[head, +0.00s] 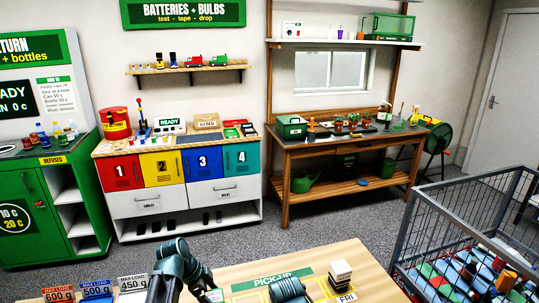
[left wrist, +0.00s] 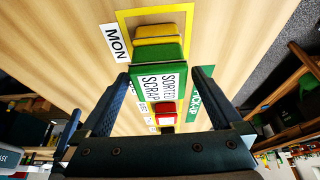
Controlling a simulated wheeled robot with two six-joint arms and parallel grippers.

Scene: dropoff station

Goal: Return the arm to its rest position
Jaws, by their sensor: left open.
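My left gripper (left wrist: 165,74) is open in the left wrist view, its two dark fingers well apart. Nothing is gripped between them. A small red block (left wrist: 166,112) shows lower between the fingers. In the head view, dark teal parts of my arms rise over the wooden table (head: 345,258) at the bottom; the fingertips are not clear there. My right gripper is not seen.
A black-and-white stack (head: 340,274) stands on the table by the FRI label, right of the PICK-UP sign (head: 270,280). Load-limit signs (head: 96,290) stand at the left. A wire cage cart (head: 470,232) is close on the right. Carpet lies free beyond the table.

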